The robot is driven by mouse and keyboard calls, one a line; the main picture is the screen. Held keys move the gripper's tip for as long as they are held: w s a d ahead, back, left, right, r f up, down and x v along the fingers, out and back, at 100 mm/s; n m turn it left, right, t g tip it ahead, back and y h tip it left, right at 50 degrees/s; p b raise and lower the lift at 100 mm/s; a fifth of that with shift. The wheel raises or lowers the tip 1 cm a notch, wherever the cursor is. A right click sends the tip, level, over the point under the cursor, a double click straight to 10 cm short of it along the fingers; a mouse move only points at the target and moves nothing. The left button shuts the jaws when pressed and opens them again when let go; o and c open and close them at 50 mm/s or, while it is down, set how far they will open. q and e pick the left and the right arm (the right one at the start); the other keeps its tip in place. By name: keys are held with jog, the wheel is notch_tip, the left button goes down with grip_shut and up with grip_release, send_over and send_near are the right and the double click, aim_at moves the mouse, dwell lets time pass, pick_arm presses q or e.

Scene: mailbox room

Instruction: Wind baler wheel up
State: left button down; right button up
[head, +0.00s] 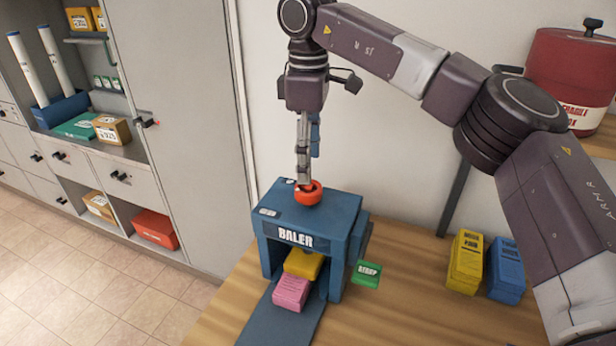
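The blue baler (330,211) stands on the wooden table, its open front facing me. Its red-orange wheel (308,196) sits on top. My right gripper (306,183) points straight down at the wheel from above, with its fingertips at the wheel's hub. Whether the fingers are closed on the wheel I cannot tell. A yellow bundle (303,264) lies inside the baler under its top, and a pink bundle (291,293) lies in front of it at the mouth. My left gripper is not in view.
A green tag marked STRAP (367,273) sticks out at the baler's right side. Yellow (465,262) and blue (506,270) stacks stand on the table (410,300) at right. A red canister (572,75) sits on a shelf at upper right. Grey cabinets (180,120) stand at left.

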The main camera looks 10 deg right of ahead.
aim_at(308, 187)
notch_tip(308, 187, down, 5)
jog(key=shift+f+p, duration=0.1)
jog(key=shift+p, duration=0.65)
jog(key=shift+f, duration=0.55)
jog(key=c, duration=1.2)
jog(key=shift+o, duration=0.2)
